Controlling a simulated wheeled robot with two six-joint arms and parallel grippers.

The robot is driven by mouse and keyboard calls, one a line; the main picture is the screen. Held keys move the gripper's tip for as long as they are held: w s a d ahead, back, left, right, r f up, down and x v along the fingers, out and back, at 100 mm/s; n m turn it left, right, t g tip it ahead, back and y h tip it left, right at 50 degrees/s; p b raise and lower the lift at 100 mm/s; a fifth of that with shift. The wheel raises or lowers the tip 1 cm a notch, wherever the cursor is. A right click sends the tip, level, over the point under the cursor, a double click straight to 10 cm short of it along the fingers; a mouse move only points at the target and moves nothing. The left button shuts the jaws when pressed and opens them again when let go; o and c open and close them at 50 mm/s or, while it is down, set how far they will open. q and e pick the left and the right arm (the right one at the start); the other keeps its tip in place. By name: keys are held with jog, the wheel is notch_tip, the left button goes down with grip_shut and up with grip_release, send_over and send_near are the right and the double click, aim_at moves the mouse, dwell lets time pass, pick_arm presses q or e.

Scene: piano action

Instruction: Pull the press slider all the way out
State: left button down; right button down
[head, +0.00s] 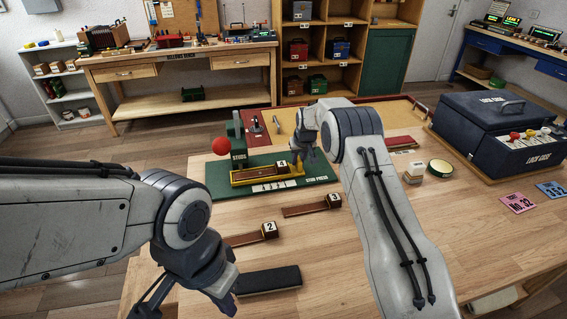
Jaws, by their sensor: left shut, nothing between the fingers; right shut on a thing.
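My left gripper (200,285) is shut and empty, low in front of the press, left of a black bar (268,281).
Wooden pieces marked 2 (250,237) and 3 (310,208) lie in front of the press. A tan tray (280,119) is behind it. A small box (414,174), a round tin (440,168) and the dark blue lock case (490,135) are at right.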

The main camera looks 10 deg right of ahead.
jog(key=d, duration=0.7)
jog(key=shift+w+d, duration=0.25)
jog(key=shift+d, duration=0.2)
jog(key=c, duration=0.8)
grip_release()
jog(key=shift+o, duration=0.2)
jog(key=shift+d, duration=0.1)
jog(key=shift+a, duration=0.2)
jog(key=shift+r, duration=0.25)
jog(key=b+v, duration=0.2)
jog(key=v, duration=0.8)
